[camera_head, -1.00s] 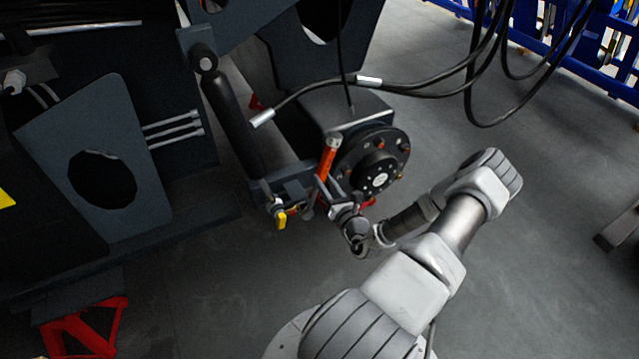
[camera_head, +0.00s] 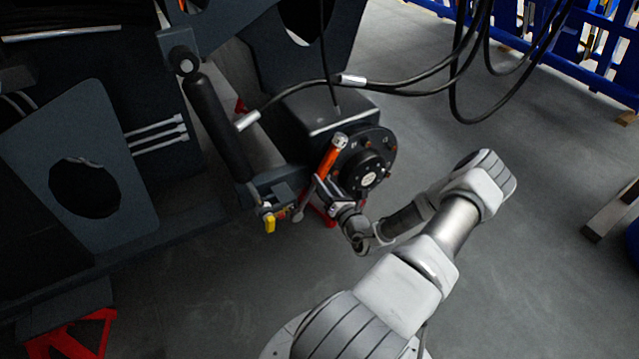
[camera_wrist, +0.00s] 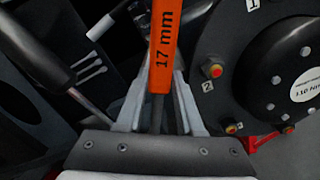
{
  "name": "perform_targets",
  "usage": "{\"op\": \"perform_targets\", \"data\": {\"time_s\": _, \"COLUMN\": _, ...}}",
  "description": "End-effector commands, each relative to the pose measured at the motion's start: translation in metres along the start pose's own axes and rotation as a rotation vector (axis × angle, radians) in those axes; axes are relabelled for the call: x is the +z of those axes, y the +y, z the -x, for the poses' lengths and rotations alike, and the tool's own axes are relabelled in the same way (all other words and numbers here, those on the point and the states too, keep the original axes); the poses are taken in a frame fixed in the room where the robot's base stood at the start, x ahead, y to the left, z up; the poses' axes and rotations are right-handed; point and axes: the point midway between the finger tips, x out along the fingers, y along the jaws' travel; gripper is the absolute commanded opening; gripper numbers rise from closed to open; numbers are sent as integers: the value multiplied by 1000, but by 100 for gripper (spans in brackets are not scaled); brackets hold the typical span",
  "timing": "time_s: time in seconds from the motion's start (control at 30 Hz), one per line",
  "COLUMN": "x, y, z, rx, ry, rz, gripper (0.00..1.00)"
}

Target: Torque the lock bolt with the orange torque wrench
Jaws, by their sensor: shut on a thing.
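The orange torque wrench (camera_head: 331,158) is in my gripper (camera_head: 322,190), tilted, with its silver end up and right. It stands just left of the dark round hub (camera_head: 370,170). In the wrist view the wrench's orange part (camera_wrist: 163,50), marked "17 mm", rises between the fingers of my gripper (camera_wrist: 160,100), which are shut on its dark shaft. The hub (camera_wrist: 280,70) is to the right there, with numbered red-and-yellow-capped bolts; bolt 2 (camera_wrist: 213,71) is nearest. I cannot tell which bolt is the lock bolt. The wrench's lower end is partly hidden by my gripper.
A bracket (camera_head: 270,188) with a yellow part (camera_head: 269,224) is left of my gripper. A black cylinder (camera_head: 218,125) slopes above it. Black hoses (camera_head: 420,93) hang above the hub.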

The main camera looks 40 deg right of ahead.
Motion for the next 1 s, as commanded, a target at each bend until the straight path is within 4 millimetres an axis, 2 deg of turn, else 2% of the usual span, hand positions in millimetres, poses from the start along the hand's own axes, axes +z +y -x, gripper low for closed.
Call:
{"op": "perform_targets", "data": {"time_s": 0.27, "x": 1, "y": 0, "z": 0, "rx": 1, "ry": -3, "rz": -6, "gripper": 0}}
{"op": "perform_targets", "data": {"time_s": 0.67, "x": -2, "y": -27, "z": 0, "rx": -7, "ry": -3, "rz": -174, "gripper": 0}}
{"op": "perform_targets", "data": {"time_s": 1.0, "x": -2, "y": -28, "z": 0, "rx": -7, "ry": -3, "rz": -192, "gripper": 0}}
